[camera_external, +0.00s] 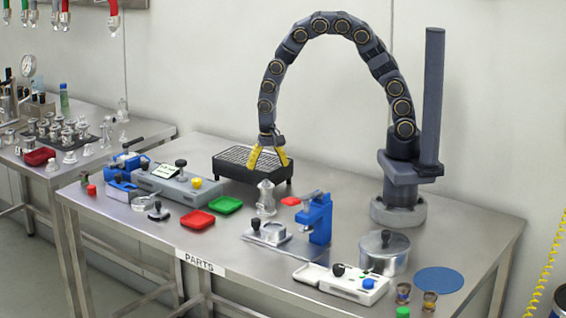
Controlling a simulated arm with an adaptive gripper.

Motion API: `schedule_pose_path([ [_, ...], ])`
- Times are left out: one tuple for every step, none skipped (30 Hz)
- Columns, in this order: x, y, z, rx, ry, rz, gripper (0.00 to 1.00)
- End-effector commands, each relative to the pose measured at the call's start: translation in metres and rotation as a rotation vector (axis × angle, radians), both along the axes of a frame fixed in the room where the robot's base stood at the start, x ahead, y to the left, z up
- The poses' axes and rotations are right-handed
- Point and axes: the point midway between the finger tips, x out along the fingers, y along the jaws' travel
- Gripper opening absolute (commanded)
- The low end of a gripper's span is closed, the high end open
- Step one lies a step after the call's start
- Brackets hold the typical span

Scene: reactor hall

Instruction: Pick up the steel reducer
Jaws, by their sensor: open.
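A small shiny silver fitting (266,197), which looks like the steel reducer, stands upright on the steel table, just in front of a black perforated rack (225,175). My gripper (267,165), with yellow fingers pointing down, is open and empty. It hangs above the rack and appears above and a little behind the fitting in this view. The fingers look apart from the fitting, though the exact distance cannot be told from this one view.
A red dish (198,220) and green dish (226,205) lie left of the fitting. A blue press (318,218) with a red handle stands right. A lidded pot (384,252), white device (341,283) and blue disc (438,280) lie further right. Another table (85,165) holds similar silver fittings.

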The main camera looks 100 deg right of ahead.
Motion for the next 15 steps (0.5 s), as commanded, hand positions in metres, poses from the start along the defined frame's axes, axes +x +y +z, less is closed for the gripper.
schedule_pose_path([
  [0.002, -0.002, -0.004, -0.001, -0.001, -0.016, 0.73],
  [0.002, -0.002, -0.007, -0.002, -0.002, -0.022, 0.73],
  [0.003, -0.002, -0.01, -0.002, -0.002, -0.027, 0.73],
  [0.002, -0.002, -0.013, -0.001, -0.002, -0.028, 0.73],
  [0.002, -0.002, -0.017, 0.0, 0.0, -0.029, 0.73],
  [0.002, -0.002, -0.021, 0.0, 0.002, -0.028, 0.73],
  [0.002, -0.002, -0.025, 0.001, 0.002, -0.027, 0.73],
  [0.002, -0.002, -0.028, 0.0, 0.002, -0.027, 0.73],
  [0.002, -0.002, -0.031, -0.001, 0.0, -0.026, 0.73],
  [0.003, -0.002, -0.033, -0.001, -0.002, -0.026, 0.73],
  [0.003, -0.002, -0.034, -0.002, -0.003, -0.026, 0.73],
  [0.003, -0.002, -0.036, -0.002, -0.003, -0.025, 0.73],
  [0.003, -0.002, -0.039, -0.002, -0.003, -0.025, 0.73],
  [0.003, -0.001, -0.042, -0.002, -0.002, -0.025, 0.73],
  [0.003, -0.001, -0.047, -0.001, 0.0, -0.025, 0.73],
])
